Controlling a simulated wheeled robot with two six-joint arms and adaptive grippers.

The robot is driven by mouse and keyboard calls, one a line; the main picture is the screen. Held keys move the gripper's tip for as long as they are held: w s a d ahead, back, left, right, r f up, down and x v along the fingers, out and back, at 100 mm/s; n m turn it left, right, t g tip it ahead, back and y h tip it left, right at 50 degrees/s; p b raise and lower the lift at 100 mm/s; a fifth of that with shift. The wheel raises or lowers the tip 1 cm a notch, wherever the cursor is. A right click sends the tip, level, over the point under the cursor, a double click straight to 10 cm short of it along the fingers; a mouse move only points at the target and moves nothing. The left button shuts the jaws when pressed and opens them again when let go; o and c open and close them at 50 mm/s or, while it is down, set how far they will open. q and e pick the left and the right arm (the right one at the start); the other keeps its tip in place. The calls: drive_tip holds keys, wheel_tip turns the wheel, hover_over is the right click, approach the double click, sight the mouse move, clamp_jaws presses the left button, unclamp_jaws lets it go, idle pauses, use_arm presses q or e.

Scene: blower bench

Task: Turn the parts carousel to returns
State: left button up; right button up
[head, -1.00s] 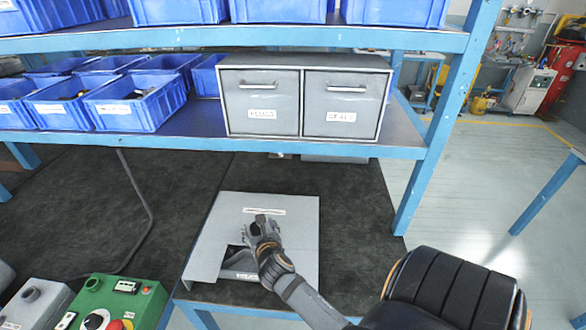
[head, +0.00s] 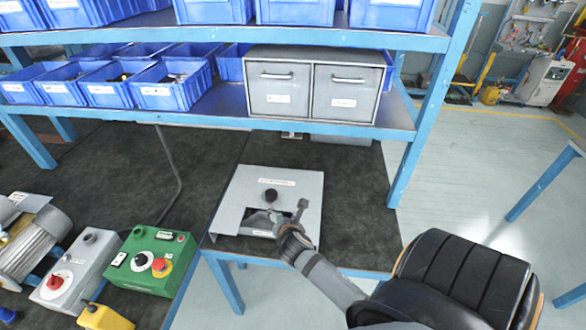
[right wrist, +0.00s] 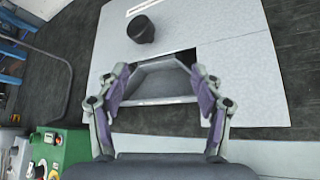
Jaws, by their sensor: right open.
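The parts carousel shows as a flat grey housing (head: 245,190) at the bench's front edge, with a black round knob (head: 270,195) on top. A label strip (head: 277,183), too small to read, lies behind the knob. An opening in the housing's front shows a grey compartment (right wrist: 150,82) in the right wrist view. My right gripper (head: 288,214) is open and empty, over the front right of the housing. In the right wrist view its fingers (right wrist: 160,88) frame the opening, and the knob (right wrist: 141,29) stands beyond them, apart. My left gripper is not in view.
A green control box (head: 150,262) with a red button and a grey switch box (head: 75,270) stand to the left. A two-drawer cabinet (head: 312,122) and blue bins (head: 172,95) fill the shelf above.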

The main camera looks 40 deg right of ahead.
drive_tip(key=s+a+f+m+g+y, duration=0.2)
drive_tip(key=s+a+f+m+g, duration=0.1)
drive_tip(key=s+m, duration=0.4)
drive_tip(key=s+a+f+m+g+y, duration=0.2)
drive_tip(key=s+a+f+m, duration=0.3)
drive_tip(key=m, duration=0.9)
drive_tip(key=shift+s+a+f+g+b, duration=0.3)
drive_tip(key=shift+s+g, duration=0.5)
drive_tip(key=shift+s, duration=0.45)
